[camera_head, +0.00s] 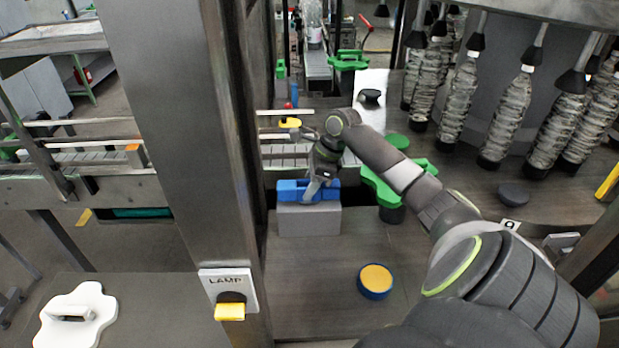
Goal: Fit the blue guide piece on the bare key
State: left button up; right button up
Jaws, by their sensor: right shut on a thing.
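The blue guide piece (291,190) is at the top of a grey block (309,220) in the middle of the machine bed. My right gripper (314,190) reaches in from the right and is shut on the blue guide piece. I cannot tell whether the piece is seated on a key, because the piece and gripper hide what is beneath. My left gripper is not in view.
A steel post (190,120) with a lamp switch (229,293) stands left of the bed. A yellow-topped blue puck (375,281) lies in front. Green star wheels (391,184) and hanging wrapped bottles (507,115) stand right. A white piece (77,322) lies lower left.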

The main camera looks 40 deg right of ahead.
jog(key=shift+f, duration=1)
jog(key=o, duration=1.2)
jog(key=b+v, duration=0.4)
jog(key=v, duration=1.3)
jog(key=shift+a+r+b, duration=0.1)
jog(key=shift+r+b, duration=0.15)
jog(key=shift+b, duration=0.1)
